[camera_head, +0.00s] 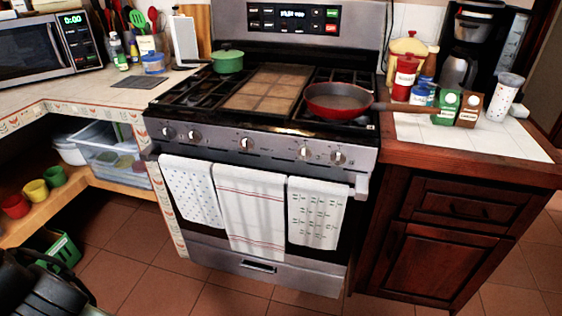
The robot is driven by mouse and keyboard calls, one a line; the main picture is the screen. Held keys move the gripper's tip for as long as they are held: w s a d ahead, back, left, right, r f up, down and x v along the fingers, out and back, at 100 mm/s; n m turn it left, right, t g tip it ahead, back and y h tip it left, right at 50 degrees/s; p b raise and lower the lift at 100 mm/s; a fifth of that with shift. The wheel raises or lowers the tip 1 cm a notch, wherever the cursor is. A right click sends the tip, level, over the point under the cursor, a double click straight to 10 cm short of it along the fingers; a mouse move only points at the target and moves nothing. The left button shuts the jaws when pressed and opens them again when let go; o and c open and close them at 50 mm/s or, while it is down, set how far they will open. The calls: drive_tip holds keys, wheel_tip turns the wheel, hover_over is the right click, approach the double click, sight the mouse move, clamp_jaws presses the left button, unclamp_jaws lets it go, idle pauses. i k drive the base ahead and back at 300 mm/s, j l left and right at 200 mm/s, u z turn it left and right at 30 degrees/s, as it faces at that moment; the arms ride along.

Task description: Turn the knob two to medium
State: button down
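The stove (258,112) stands in the middle of the view with a row of several knobs on its steel front panel. The leftmost knob (168,132) and the second knob from the left (194,136) sit at the left end. A middle knob (246,144) and two knobs on the right, an inner one (305,152) and an outer one (338,157), complete the row. The knob settings are too small to read. Dark parts, apparently of my arm, show at the bottom left, well away from the knobs. I cannot make out my gripper's fingers.
A red pan (338,97) and a green pot (228,61) sit on the cooktop. Towels (250,209) hang from the oven handle below the knobs. Counters flank the stove, with jars and cartons (446,107) on the right one. The tiled floor (240,287) before the stove looks clear.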

sight(194, 136)
drive_tip(key=i+l+u, duration=0.15)
drive_tip(key=u, duration=0.2)
drive_tip(key=i+l+u, duration=0.15)
drive_tip(key=u, duration=0.2)
